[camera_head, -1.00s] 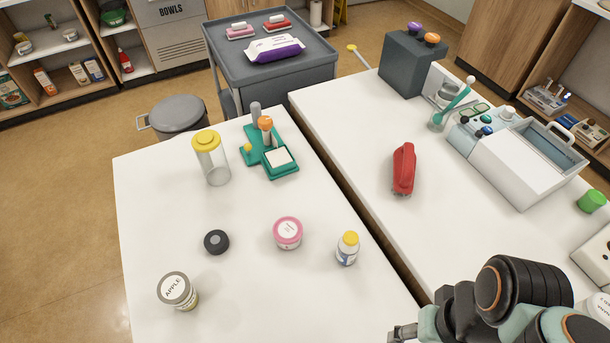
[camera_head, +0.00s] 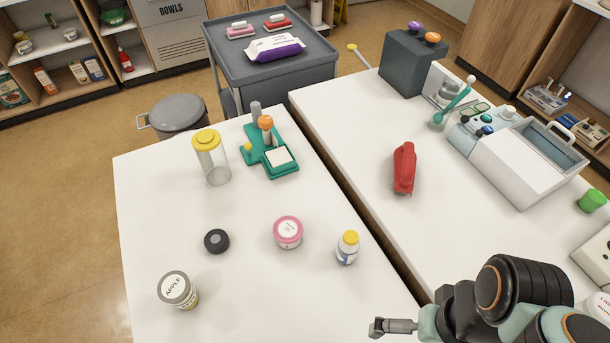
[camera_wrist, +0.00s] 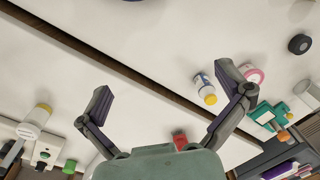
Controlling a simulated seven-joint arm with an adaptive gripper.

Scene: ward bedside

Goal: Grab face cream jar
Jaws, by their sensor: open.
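The face cream jar appears to be the round jar with a pink lid rim and white label (camera_head: 288,232), upright on the front white table (camera_head: 250,300). In the wrist view the pink jar (camera_wrist: 257,76) is at the right, partly hidden behind the right finger. My gripper (camera_head: 376,328) is at the bottom of the head view, to the right of and nearer than the jar, well apart from it. In the wrist view my gripper (camera_wrist: 165,82) has its two fingers wide apart with nothing between them.
A white bottle with yellow cap (camera_head: 347,248) stands just right of the jar. A tall clear container (camera_head: 212,160) and a green stand (camera_head: 270,152) are behind.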

